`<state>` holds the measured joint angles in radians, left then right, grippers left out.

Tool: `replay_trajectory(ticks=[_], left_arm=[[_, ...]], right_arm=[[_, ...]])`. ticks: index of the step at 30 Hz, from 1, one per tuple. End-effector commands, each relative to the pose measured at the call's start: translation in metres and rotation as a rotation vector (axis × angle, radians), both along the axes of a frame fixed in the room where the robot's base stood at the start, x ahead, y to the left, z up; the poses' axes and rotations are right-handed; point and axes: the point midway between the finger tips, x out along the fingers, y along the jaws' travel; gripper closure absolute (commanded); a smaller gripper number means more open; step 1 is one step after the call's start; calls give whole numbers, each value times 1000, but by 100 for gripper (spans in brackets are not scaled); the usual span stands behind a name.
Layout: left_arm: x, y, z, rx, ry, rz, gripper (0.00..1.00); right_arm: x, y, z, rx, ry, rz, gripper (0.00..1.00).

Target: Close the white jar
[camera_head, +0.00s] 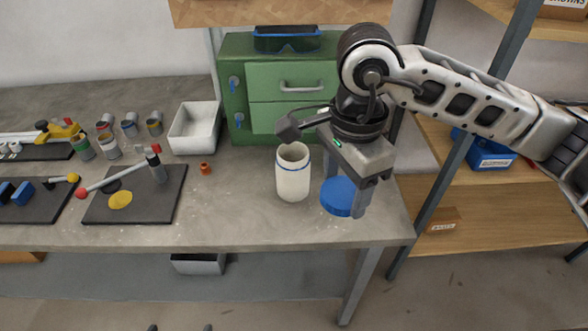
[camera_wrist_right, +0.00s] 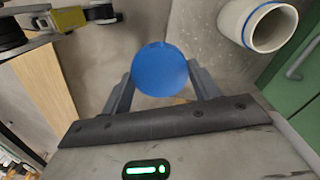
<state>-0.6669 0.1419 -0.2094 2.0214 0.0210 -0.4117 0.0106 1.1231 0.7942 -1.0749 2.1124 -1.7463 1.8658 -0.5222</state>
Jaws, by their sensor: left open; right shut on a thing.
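The white jar (camera_head: 293,172) stands upright and open on the grey workbench, with a blue ring near its top. It also shows in the right wrist view (camera_wrist_right: 246,22), its mouth uncovered. The round blue lid (camera_head: 338,197) is to the right of the jar, near the bench's front right corner. My right gripper (camera_head: 346,205) points down and is shut on the lid, with one finger on each side. In the right wrist view the lid (camera_wrist_right: 160,69) sits between the fingertips. Whether it touches the bench is hard to tell. My left gripper is not in view.
A green drawer cabinet (camera_head: 240,75) stands behind the jar. A white bin (camera_head: 195,128), a small orange piece (camera_head: 205,168) and a dark board (camera_head: 135,205) with a lever lie to the left. The bench between jar and board is mostly clear. Shelves stand at the right.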

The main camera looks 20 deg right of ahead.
Motion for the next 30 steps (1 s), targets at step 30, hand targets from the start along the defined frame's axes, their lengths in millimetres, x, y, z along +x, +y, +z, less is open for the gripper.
replay_trajectory(ticks=[30], left_arm=[[-2, 10, 14, 34, 19, 13, 26]], right_arm=[[27, -20, 15, 3, -13, 1404, 60]])
